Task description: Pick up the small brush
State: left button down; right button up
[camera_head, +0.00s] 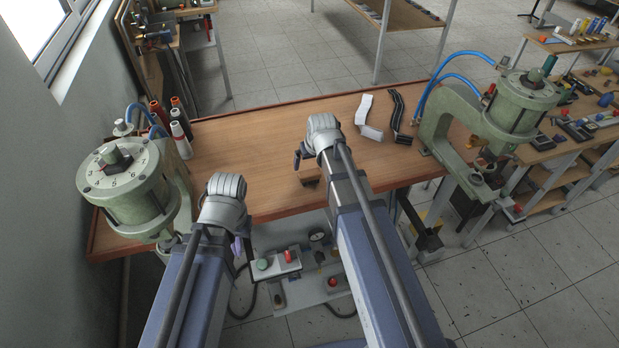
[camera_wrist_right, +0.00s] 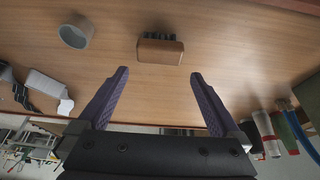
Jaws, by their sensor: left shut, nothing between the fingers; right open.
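The small brush (camera_wrist_right: 160,50), a brown wooden block with dark bristles along one side, lies on the wooden table (camera_head: 250,135). It lies ahead of the fingers and roughly between their lines in the right wrist view, apart from them. In the head view a small brown and dark piece (camera_head: 311,182), which looks like the brush, shows just below my right gripper (camera_head: 298,160), partly hidden by the arm. My right gripper is open and empty, its purple fingers spread in the wrist view (camera_wrist_right: 157,85). My left gripper (camera_head: 238,245) is shut and empty near the table's front edge.
A grey ring (camera_wrist_right: 76,32) lies beside the brush. Green presses stand at the left (camera_head: 130,190) and right (camera_head: 520,105). Bottles (camera_head: 180,140) stand at the back left. White (camera_head: 366,112) and black (camera_head: 394,112) strips lie right of centre.

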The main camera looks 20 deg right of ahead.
aim_at(310, 172)
jog(key=shift+b+x, duration=0.85)
jog(key=shift+x, duration=0.4)
jog(key=shift+s, duration=0.1)
jog(key=b+x, duration=0.4)
jog(key=shift+s+f, duration=0.25)
jog(key=shift+f, duration=0.1)
jog(key=shift+w+f+b, duration=0.2)
jog(key=shift+f+b, duration=0.1)
jog(key=shift+b, duration=0.2)
jog(key=shift+r, duration=0.1)
jog(key=shift+c, duration=0.6)
jog(key=c, duration=1.1)
